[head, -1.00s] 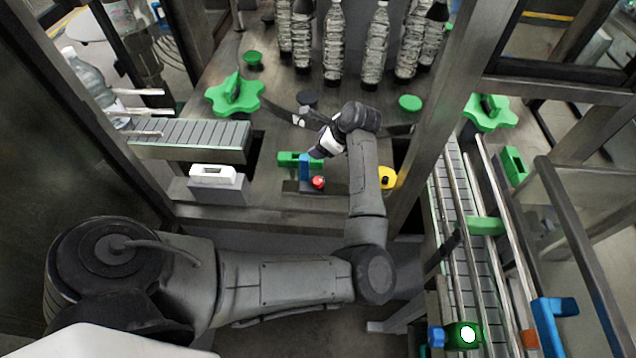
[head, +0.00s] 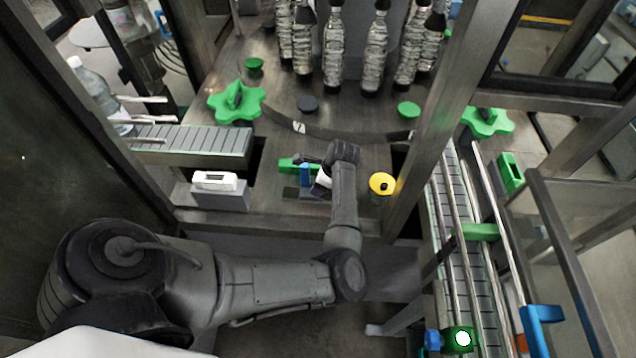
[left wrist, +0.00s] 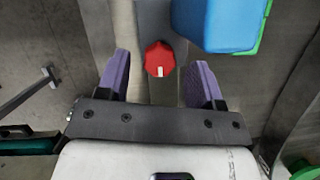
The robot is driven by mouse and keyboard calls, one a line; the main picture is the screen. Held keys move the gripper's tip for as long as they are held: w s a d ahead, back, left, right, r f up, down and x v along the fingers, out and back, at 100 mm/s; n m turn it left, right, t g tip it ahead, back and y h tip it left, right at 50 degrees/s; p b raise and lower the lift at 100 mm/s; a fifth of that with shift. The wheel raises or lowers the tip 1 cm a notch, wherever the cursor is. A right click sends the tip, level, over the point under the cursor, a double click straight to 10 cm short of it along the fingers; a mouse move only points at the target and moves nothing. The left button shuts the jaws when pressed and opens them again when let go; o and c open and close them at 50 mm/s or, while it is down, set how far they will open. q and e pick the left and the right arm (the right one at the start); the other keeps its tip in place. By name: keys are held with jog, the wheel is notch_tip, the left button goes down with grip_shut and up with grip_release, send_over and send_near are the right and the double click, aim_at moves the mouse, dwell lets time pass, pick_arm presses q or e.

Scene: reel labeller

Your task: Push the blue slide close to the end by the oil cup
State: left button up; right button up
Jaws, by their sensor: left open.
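The blue slide (head: 305,174) stands upright at a dark mount (head: 290,193) on the machine's front deck, in front of a green block (head: 288,164). It also shows large at the top of the left wrist view (left wrist: 218,22), right of a red knob (left wrist: 159,57). My left gripper (left wrist: 158,66) is open, its two purple fingers either side of the knob in that picture; contact cannot be told. In the head view my wrist is just right of the slide and hides the knob. A yellow round part with a black centre (head: 382,183) sits further right; I cannot tell whether it is the oil cup.
A white box (head: 214,181) on a grey block stands left of the slide. A slatted conveyor (head: 190,140) lies behind it. A curved guide rail (head: 340,133) and several bottles (head: 334,60) are at the back. A metal post (head: 430,110) rises at the right.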

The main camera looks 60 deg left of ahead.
pick_arm(q)
jog(key=shift+x, duration=1.05)
jog(key=shift+c, duration=0.5)
jog(key=c, duration=0.8)
